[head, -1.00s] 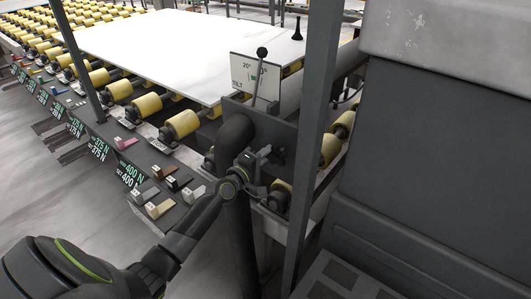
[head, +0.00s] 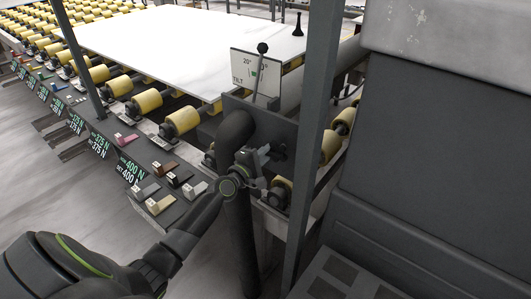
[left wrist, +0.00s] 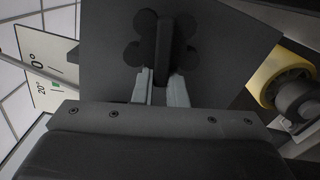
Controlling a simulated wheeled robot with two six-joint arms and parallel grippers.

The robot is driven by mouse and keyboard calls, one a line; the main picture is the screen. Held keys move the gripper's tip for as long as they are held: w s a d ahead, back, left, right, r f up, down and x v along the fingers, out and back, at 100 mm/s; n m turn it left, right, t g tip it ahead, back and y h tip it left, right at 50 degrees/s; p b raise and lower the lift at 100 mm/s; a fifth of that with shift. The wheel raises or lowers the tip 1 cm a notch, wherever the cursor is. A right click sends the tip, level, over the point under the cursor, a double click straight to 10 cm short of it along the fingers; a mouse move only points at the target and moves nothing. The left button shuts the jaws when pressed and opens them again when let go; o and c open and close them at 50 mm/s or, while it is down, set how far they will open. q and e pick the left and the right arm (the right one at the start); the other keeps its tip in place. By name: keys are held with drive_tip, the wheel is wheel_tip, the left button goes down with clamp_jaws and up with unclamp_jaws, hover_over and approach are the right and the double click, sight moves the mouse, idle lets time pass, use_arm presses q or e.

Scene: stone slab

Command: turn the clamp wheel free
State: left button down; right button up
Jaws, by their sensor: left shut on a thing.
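The clamp wheel (left wrist: 162,40) is a dark lobed knob on the face of a dark grey plate (left wrist: 225,40) in the left wrist view. In the head view the wheel is small and partly hidden behind my gripper. My left gripper (head: 266,154) is at the wheel. In the left wrist view its two pale fingers (left wrist: 161,82) reach up to the wheel, one on each side of its upright middle bar, and are shut on it. My right gripper is in neither view.
A tilt lever (head: 259,75) stands before a white TILT scale card (head: 243,68). A white stone slab (head: 190,45) lies on yellow rollers (head: 180,122). A dark upright post (head: 315,130) stands just right of my gripper. A thick dark pipe (head: 238,130) is close on its left.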

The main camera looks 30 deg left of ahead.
use_arm(q)
drive_tip(key=shift+s+d+f, duration=0.1)
drive_tip(key=shift+f, duration=0.2)
drive_tip(key=c, duration=1.6)
unclamp_jaws()
drive_tip(key=shift+o, duration=0.7)
drive_tip(key=shift+d+r, duration=0.15)
drive_tip(key=shift+r, duration=0.15)
drive_tip(key=s+a, duration=0.2)
drive_tip(key=s, duration=1.5)
drive_tip(key=shift+a, duration=0.25)
